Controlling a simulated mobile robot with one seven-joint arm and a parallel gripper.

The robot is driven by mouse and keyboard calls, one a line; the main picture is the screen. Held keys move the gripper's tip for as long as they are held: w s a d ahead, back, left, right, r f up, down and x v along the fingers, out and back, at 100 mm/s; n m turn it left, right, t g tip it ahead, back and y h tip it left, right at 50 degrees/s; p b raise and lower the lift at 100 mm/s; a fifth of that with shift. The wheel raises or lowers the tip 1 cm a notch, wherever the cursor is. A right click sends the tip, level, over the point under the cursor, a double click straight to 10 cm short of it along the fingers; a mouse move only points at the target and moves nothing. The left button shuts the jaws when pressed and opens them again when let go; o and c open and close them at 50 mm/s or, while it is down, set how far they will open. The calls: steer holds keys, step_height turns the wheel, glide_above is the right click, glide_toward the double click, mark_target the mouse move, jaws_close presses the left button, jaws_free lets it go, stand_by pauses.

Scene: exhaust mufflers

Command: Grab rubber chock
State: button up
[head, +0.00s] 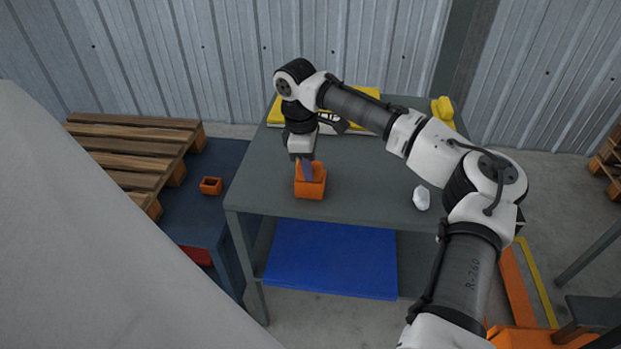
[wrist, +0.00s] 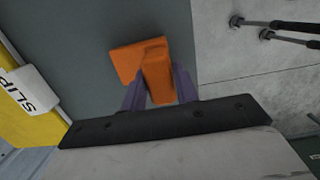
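The orange chock (head: 312,187) is at the front left of the grey table, and I take it to be the rubber chock. It looks blocky, with a raised part, and appears to rest on the tabletop. My gripper (head: 307,168) points down over it. In the wrist view, the chock's raised part (wrist: 157,75) sits between the two purple fingers of my gripper (wrist: 160,84). I see no clear gap on either side, but whether the fingers press on it cannot be told. The fingertips are partly hidden by the chock.
The grey table (head: 375,205) also holds a white lump (head: 421,198) at right, a yellow object (head: 442,108) at the back right and a yellow item (head: 275,115) behind my arm. A small orange box (head: 211,186) and a wooden pallet (head: 135,150) lie at left, off this table.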

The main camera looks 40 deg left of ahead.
jaws_close()
steer(key=shift+r, duration=0.1)
